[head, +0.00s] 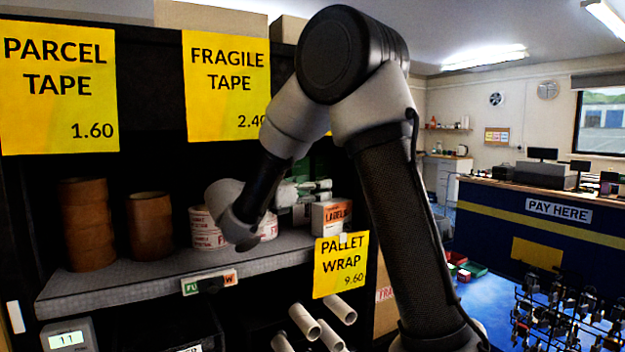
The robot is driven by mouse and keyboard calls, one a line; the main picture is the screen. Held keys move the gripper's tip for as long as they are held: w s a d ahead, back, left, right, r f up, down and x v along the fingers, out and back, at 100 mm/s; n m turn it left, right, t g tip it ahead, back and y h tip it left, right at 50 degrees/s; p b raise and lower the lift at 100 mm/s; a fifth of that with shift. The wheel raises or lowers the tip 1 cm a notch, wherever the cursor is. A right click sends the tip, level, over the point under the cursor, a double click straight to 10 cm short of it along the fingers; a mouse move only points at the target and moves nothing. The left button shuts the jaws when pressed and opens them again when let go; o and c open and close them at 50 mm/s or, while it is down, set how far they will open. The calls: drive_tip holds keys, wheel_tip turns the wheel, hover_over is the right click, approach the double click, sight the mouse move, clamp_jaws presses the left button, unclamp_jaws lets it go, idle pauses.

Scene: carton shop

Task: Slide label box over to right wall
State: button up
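The label box (332,218), a small white and orange carton marked LABELS, stands upright on the grey shelf (150,277) near its right end. My gripper (328,189) reaches in from the left and points right, just above and behind the box's top in the picture. Its two fingers lie close together, and I cannot tell whether they are open or shut, or whether they touch the box. The shelf's right wall is mostly hidden behind my arm and the pallet wrap sign.
Fragile tape rolls (205,228) stand left of the box, partly behind my wrist. Brown tape rolls (151,225) stand further left. The yellow pallet wrap sign (341,265) hangs at the shelf's front edge below the box. White tubes (305,322) stick out underneath.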

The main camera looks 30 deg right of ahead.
sight(336, 202)
wheel_tip(336, 202, down, 6)
drive_tip(key=shift+r, duration=0.25)
drive_tip(key=x, duration=0.6)
drive_tip(key=shift+r, duration=0.15)
drive_tip(key=shift+x, duration=0.75)
drive_tip(key=c, duration=1.4)
drive_tip(key=shift+s, duration=0.75)
